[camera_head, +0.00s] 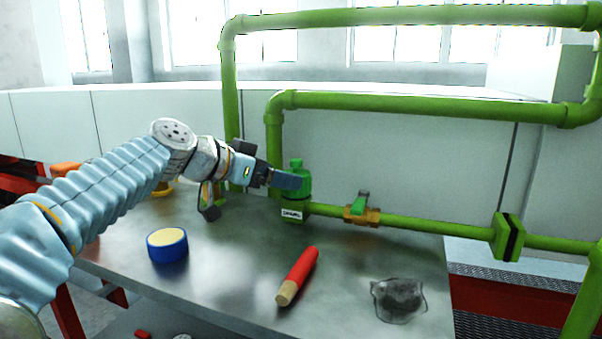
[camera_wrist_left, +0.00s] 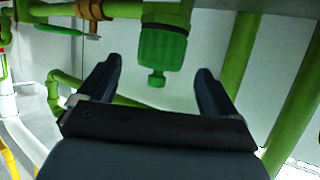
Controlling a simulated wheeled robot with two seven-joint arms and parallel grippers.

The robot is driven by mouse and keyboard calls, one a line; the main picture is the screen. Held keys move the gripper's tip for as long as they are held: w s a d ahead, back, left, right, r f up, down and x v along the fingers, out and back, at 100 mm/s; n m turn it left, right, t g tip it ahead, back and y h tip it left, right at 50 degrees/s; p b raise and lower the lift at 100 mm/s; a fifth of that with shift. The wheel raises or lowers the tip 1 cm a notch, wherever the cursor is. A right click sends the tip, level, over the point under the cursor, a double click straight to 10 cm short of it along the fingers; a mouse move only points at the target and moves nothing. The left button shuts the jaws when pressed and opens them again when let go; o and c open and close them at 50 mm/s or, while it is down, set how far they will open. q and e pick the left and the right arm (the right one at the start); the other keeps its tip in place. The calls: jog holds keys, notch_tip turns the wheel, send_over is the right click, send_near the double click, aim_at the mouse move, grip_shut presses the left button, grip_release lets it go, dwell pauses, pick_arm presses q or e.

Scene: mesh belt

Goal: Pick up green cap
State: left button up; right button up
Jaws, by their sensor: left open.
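The green cap (camera_head: 299,176) sits upright on a green pipe fitting with a white label at the back of the metal table. It has a small knob on top. In the left wrist view the green cap (camera_wrist_left: 163,48) appears upside down, its knob pointing down between the two dark fingers. My left gripper (camera_head: 290,181) is open and empty, its fingers reaching from the left to the cap's side. In the left wrist view my gripper (camera_wrist_left: 157,76) has a finger on each side of the cap, with visible gaps. Whether a finger touches it, I cannot tell. My right gripper is not in view.
Green pipes (camera_head: 420,105) rise behind the cap and run right, past a brass valve (camera_head: 361,210) with a green handle. A blue tape roll (camera_head: 167,245), a red-handled tool (camera_head: 298,275) and a clear bag (camera_head: 399,299) lie on the table (camera_head: 225,285).

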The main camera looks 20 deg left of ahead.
pick_arm(q)
jog(key=p+x, duration=0.2)
jog(key=x, duration=0.4)
jog(key=shift+w+d, duration=0.1)
jog(key=shift+w, duration=0.3)
jog(key=shift+w+d+f, duration=0.25)
jog(key=shift+w+f, duration=0.15)
jog(key=shift+w, duration=0.05)
jog(key=c, duration=1)
